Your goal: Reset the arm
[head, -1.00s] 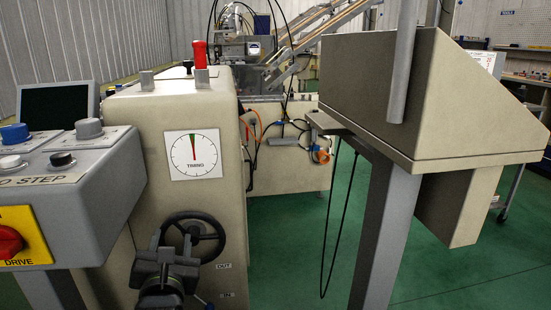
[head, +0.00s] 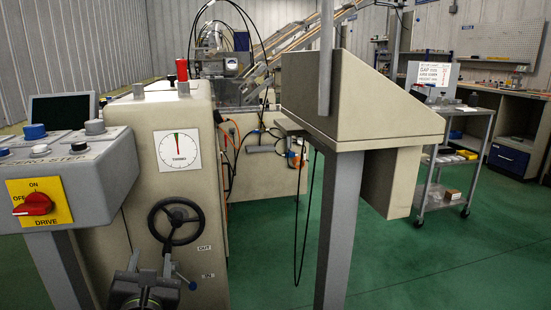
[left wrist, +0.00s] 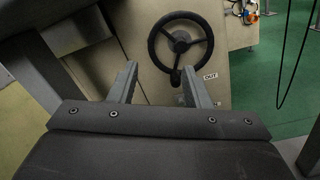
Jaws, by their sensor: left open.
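My left gripper (head: 146,272) shows at the bottom of the head view, in front of the beige machine cabinet (head: 140,200). In the left wrist view its two grey fingers (left wrist: 158,84) stand apart with nothing between them. The black handwheel (head: 175,222) on the cabinet front is just beyond the gripper and apart from it; it also shows in the left wrist view (left wrist: 181,41). My right gripper is in neither view.
A control panel (head: 105,170) with knobs and a red drive switch (head: 34,204) stands at the left. A timing dial (head: 177,150) is above the wheel. A beige box on a post (head: 338,230) stands at the right. A cart (head: 455,170) is farther right; green floor (head: 400,270) is open.

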